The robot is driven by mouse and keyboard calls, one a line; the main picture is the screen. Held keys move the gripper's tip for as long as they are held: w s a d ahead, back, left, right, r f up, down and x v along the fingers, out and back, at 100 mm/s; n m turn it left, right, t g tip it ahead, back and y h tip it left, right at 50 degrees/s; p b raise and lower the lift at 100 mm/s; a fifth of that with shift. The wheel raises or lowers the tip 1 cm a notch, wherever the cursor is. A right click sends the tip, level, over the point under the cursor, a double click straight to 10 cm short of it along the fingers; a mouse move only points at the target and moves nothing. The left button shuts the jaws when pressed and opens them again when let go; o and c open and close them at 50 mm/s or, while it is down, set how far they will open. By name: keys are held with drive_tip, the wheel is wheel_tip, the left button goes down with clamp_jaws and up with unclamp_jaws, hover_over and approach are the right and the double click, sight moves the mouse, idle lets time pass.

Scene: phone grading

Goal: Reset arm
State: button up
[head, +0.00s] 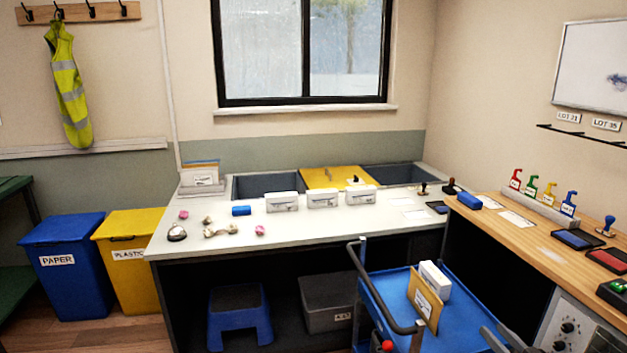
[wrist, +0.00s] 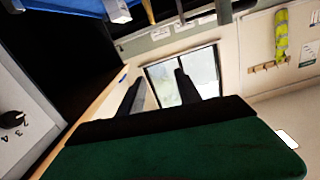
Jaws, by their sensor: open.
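My gripper (wrist: 160,76) shows in the wrist view with two dark fingers apart and nothing between them. The fingers point toward the window, which appears tilted there. A green and black part of my own arm fills the lower part of that view. In the head view, dark parts at the bottom right edge may be my arm, but I cannot make out the fingers there. No object touches the gripper in the wrist view.
A white worktable (head: 200,241) carries several white boxes and small items. A blue cart (head: 456,310) holds a white box (head: 435,280) and an envelope (head: 424,300). A wooden counter (head: 540,245) with stamps stands at right. Blue (head: 68,285) and yellow (head: 137,280) bins stand at left.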

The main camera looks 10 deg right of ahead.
drive_tip(key=s+a+f+m+g+y, duration=0.1)
drive_tip(key=s+a+f+m+g, duration=0.15)
drive_tip(key=f, duration=0.45)
drive_tip(key=s+a+f+m+g+y, duration=0.1)
drive_tip(key=s+a+f+g, duration=0.1)
drive_tip(key=a+f+g, duration=0.3)
drive_tip(key=s+a+f+m+g+y, duration=0.1)
drive_tip(key=s+a+f+m+y, duration=0.15)
drive_tip(key=f, duration=0.55)
drive_tip(key=s+a+m+g, duration=0.4)
drive_tip(key=s+a+g, duration=0.35)
drive_tip(key=s, duration=0.65)
drive_tip(key=s+a+r+n+g+h+p, duration=0.3)
drive_tip(key=a+r, duration=0.4)
drive_tip(key=r, duration=0.6)
drive_tip(key=w+a+r+n+t+h+p, duration=0.1)
drive_tip(key=w+a+r+n+t+p, duration=0.1)
drive_tip(key=w+a+r, duration=0.3)
drive_tip(key=w+a+r+n+t+h+p, duration=0.1)
drive_tip(key=w+a+r+n, duration=0.4)
drive_tip(key=a+r, duration=0.6)
wheel_tip(320, 180, up, 4)
drive_tip(key=shift+r+n+t+p, duration=0.25)
drive_tip(key=shift+n+t+p, duration=0.05)
drive_tip(key=shift+t+p, duration=0.45)
